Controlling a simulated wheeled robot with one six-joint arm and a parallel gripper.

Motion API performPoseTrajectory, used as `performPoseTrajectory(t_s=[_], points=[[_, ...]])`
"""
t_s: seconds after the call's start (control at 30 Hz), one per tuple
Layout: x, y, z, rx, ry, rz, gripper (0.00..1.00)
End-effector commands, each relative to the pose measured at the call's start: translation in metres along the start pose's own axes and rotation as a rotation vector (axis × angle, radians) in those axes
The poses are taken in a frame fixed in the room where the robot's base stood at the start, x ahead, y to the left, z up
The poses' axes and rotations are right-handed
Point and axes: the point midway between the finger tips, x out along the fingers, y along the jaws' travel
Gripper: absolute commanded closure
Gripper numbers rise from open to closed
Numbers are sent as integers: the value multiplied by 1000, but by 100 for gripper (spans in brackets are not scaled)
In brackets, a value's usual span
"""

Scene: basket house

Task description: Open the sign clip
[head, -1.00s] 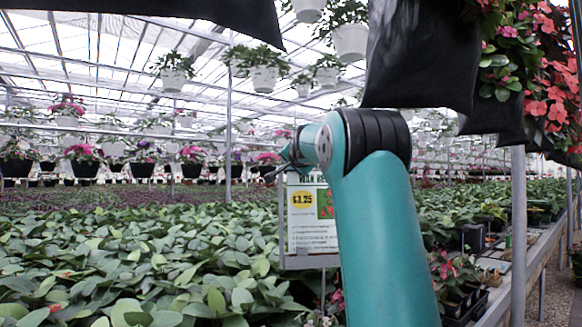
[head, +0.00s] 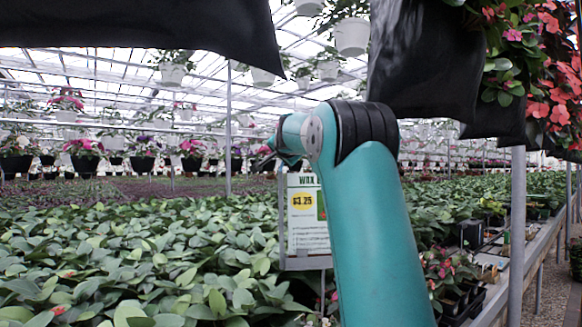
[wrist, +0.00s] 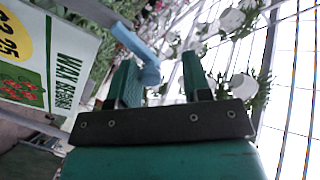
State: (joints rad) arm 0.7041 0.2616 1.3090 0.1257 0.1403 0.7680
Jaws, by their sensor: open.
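The price sign (head: 302,222), white with a yellow price spot, stands above the plants in a grey frame; my arm covers its right side. In the wrist view the sign (wrist: 38,62) is at the left, turned sideways. A blue-grey clip (wrist: 150,73) on a short bar reaches in from the upper left. Its end shows between the two green fingers of my gripper (wrist: 162,78), which is open. I cannot tell whether either finger touches the clip. In the head view the clip cannot be made out.
Dense leafy plants (head: 150,255) fill the bench. Black hanging bags (head: 425,60) come down close to my arm at upper right, and another (head: 140,25) hangs at upper left. A metal post (head: 517,230) stands at the right, by the bench edge and aisle.

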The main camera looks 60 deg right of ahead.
Motion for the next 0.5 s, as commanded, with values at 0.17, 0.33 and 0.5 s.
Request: performPoseTrajectory(t_s=[0.17,0.33,0.5], points=[[0,-11,-2,0,1,-1,55],[0,-12,0,0,2,0,55],[0,-7,0,0,3,0,55]])
